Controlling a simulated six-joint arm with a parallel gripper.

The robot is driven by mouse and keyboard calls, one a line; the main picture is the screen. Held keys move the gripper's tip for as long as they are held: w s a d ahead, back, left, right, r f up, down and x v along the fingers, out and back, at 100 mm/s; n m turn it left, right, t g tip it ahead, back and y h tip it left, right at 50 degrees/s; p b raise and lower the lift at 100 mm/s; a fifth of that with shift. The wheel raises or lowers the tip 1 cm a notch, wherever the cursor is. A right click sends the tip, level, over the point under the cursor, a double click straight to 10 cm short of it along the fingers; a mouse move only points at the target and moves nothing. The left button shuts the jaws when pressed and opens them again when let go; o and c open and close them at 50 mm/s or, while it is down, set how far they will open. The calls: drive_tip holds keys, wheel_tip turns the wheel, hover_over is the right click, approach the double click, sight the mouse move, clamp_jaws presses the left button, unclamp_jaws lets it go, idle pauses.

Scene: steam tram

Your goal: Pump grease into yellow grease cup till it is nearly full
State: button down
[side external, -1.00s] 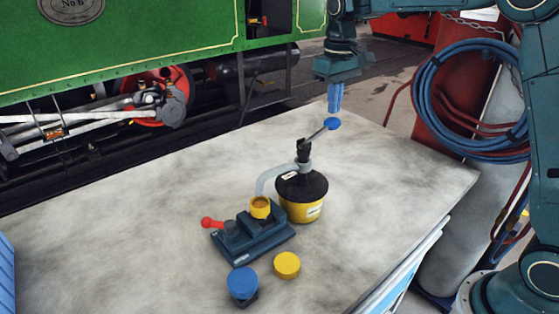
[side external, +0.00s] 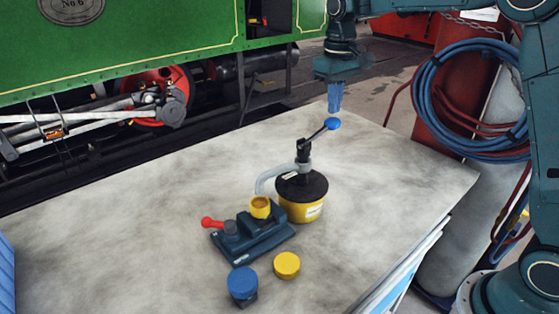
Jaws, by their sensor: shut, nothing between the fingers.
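The yellow grease cup (side external: 260,207) is held upright in a dark blue-green vise (side external: 255,238) with a red-knobbed handle (side external: 208,223). Brownish grease shows inside the cup, but its exact level is hard to tell. The grease pump (side external: 301,198) is a yellow bucket with a black lid, standing behind and right of the vise. Its grey spout (side external: 270,178) curves over to the cup. Its lever slants up right to a blue knob (side external: 332,123). My gripper (side external: 335,108) is shut and empty, pointing down just above the blue knob, apparently apart from it.
A yellow cap (side external: 287,265) lies in front of the vise, with a blue-topped piece (side external: 242,284) to its left. A blue container (side external: 6,275) stands at the left edge. The pale table (side external: 130,220) is clear at left. The green tram (side external: 150,40) stands behind it.

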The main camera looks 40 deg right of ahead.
sight(333, 119)
drive_tip(key=shift+f, duration=2)
drive_tip(key=shift+r, duration=2.05)
wheel_tip(333, 119, up, 7)
drive_tip(key=shift+f, duration=0.2)
drive_tip(key=shift+f, duration=0.2)
drive_tip(key=shift+f, duration=3.15)
drive_tip(key=shift+f, duration=0.15)
